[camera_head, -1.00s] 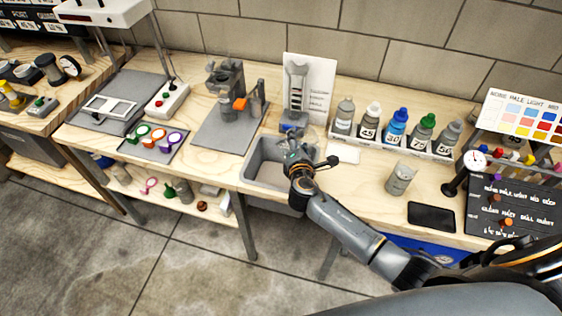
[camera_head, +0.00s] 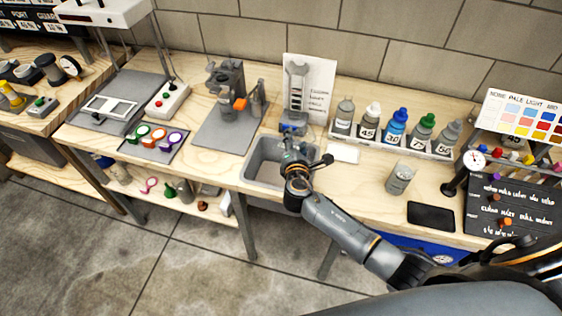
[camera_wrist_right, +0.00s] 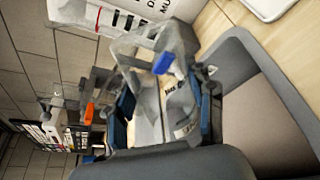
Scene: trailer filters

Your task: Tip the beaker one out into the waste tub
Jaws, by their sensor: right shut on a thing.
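The waste tub (camera_head: 262,168) is a grey open bin set in the bench front; its rim and inner wall fill the right of the right wrist view (camera_wrist_right: 262,110). My right gripper (camera_head: 292,150) is over the tub's right part. In the right wrist view my right gripper (camera_wrist_right: 165,92) is shut on beaker one (camera_wrist_right: 150,48), a clear vessel between the dark blue fingers. The beaker looks tilted. Any contents cannot be made out, and my wrist largely hides the beaker in the head view. My left gripper is not in view.
A rack of several capped bottles (camera_head: 396,124) stands behind and right of the tub. A grey cup (camera_head: 400,179) and black slab (camera_head: 431,216) are on the right. A grey stand (camera_head: 227,95) is left, and a printed card (camera_head: 309,88) stands behind.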

